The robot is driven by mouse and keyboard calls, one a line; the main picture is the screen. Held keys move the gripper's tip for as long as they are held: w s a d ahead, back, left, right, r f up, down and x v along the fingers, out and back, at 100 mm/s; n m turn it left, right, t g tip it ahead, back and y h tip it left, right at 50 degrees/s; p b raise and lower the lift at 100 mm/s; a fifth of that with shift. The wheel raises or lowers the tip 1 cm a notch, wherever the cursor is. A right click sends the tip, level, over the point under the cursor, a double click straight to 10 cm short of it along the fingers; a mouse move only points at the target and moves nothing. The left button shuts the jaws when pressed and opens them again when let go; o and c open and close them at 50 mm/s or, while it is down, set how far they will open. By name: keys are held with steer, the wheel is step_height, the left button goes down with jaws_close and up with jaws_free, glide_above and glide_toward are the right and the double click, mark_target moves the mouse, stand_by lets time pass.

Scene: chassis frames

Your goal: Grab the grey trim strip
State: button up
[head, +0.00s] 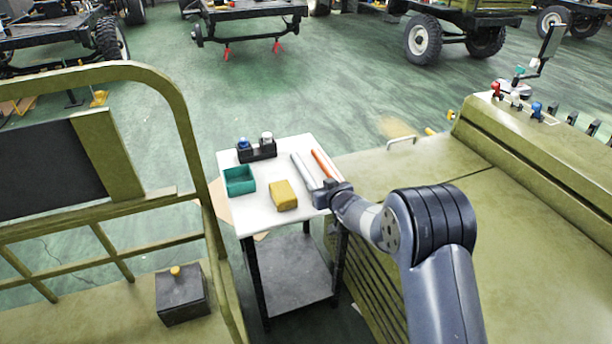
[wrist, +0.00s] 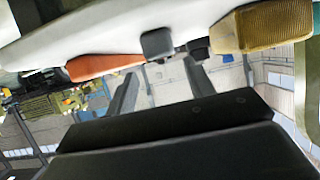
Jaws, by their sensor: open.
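The grey trim strip (head: 305,171) lies on the white table top (head: 228,217), between an orange strip (head: 326,164) and a yellow block (head: 283,195). My gripper (head: 326,192) is at the table's front right, by the near ends of the two strips. In the wrist view the two fingers (wrist: 161,69) are apart with nothing between them. A square grey end (wrist: 157,43) shows just beyond the fingertips, between the orange strip (wrist: 105,66) and the yellow block (wrist: 262,26); it may be the grey strip's end. I cannot tell whether the fingers touch anything.
A teal open box (head: 239,181) stands at the table's left. A black holder (head: 257,152) with blue and white tops stands at the back. An olive vehicle panel (head: 425,170) is close on the right; an olive frame (head: 195,165) rises on the left.

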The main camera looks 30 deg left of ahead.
mark_target(312, 183)
steer(key=x, duration=0.3)
steer(key=shift+s+a+f, duration=0.15)
steer(key=shift+a+f, duration=0.05)
steer(key=shift+a, duration=0.3)
steer(key=shift+w+a+f, duration=0.25)
steer(key=shift+w+a, duration=0.2)
steer(key=shift+a, duration=0.1)
jaws_close()
